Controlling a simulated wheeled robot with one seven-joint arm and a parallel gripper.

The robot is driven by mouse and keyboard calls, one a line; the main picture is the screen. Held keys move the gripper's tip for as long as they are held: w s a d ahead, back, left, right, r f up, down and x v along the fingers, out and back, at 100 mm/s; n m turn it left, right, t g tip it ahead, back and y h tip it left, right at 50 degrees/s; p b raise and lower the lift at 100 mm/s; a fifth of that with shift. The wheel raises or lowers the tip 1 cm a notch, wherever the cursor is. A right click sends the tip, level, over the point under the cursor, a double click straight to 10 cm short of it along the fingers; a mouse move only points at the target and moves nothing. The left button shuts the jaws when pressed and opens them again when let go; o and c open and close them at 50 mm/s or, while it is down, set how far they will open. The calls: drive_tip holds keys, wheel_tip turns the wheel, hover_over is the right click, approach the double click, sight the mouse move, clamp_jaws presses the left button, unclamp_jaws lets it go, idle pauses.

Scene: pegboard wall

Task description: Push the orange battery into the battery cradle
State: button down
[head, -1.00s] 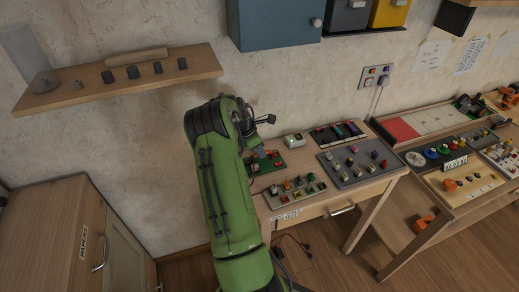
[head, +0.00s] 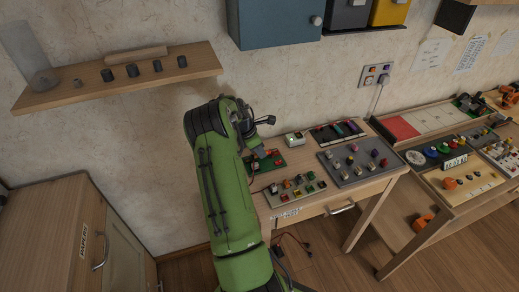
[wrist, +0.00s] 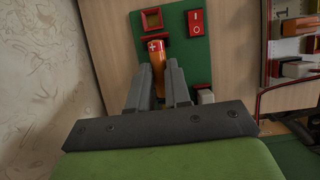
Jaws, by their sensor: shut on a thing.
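The orange battery (wrist: 158,62) lies between my fingers over a green board in the wrist view, its far end marked with a light plus sign. My gripper (wrist: 159,76) is shut on it, one grey finger along each side. The red battery cradle (wrist: 155,37) shows around the far end of the battery. The fingers and battery hide the rest of the cradle, so I cannot tell how deep the battery sits. In the head view my arm covers most of the gripper above the green board (head: 276,164).
On the same board are a red-framed square (wrist: 152,19) and a red rocker switch (wrist: 196,22). A grey panel with several knobs (head: 352,163) and a panel of coloured blocks (head: 297,188) lie close by on the table. The textured wall (wrist: 40,70) is near on the left.

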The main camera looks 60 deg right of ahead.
drive_tip(key=shift+f, duration=0.35)
drive_tip(key=c, duration=1)
unclamp_jaws()
drive_tip(key=shift+r, duration=0.1)
drive_tip(key=shift+r+p, duration=2)
drive_tip(key=shift+r, duration=0.45)
drive_tip(key=shift+f, duration=0.1)
